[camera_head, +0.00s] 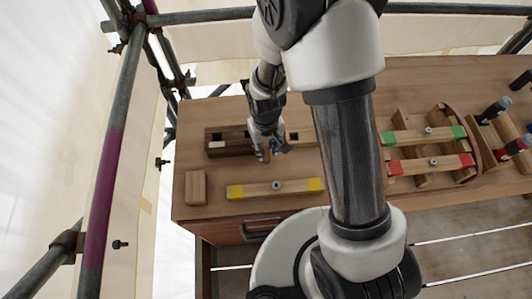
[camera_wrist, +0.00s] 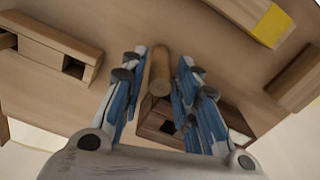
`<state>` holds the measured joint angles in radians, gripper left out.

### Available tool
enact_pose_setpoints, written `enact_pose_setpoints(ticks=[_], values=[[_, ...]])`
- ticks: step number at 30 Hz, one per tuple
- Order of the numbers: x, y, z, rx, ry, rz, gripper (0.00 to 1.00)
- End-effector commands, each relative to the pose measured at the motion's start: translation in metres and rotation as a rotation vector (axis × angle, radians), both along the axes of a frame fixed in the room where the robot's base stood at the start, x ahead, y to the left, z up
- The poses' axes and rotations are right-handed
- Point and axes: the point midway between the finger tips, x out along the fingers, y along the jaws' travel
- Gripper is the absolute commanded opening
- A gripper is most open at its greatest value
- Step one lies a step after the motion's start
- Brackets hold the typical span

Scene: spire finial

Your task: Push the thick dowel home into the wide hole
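A thick wooden dowel (camera_wrist: 160,72) lies between the two blue-and-grey fingers of my gripper (camera_wrist: 163,62) in the wrist view, with a narrow gap showing on each side. In the head view my gripper (camera_head: 270,153) is low over the bench, beside the dark wooden block (camera_head: 222,150). The dark block, with a square opening, also shows just beyond the dowel's near end in the wrist view (camera_wrist: 150,124). A lighter block (camera_head: 304,138) with a dark opening is to the right. The wide hole cannot be singled out. Whether the dowel touches the bench is unclear.
A bar with yellow ends (camera_head: 255,190) lies in front of my gripper, and a small plain block (camera_head: 196,188) sits at front left. A wooden rack with green- and red-ended bars (camera_head: 425,135) stands right. Scaffold poles (camera_head: 112,130) border the left. Bench between is clear.

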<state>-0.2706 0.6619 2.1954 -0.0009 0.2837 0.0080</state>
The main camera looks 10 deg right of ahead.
Motion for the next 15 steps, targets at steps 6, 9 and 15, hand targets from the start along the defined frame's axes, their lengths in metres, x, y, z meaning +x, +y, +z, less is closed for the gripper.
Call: enact_pose_setpoints(ticks=[6,9,15], values=[[0.0,0.0,0.0001,0.0,0.0,0.0,0.11],[0.0,0.0,0.0001,0.0,0.0,0.0,0.05],[0.0,0.0,0.0002,0.0,0.0,0.0,0.0]])
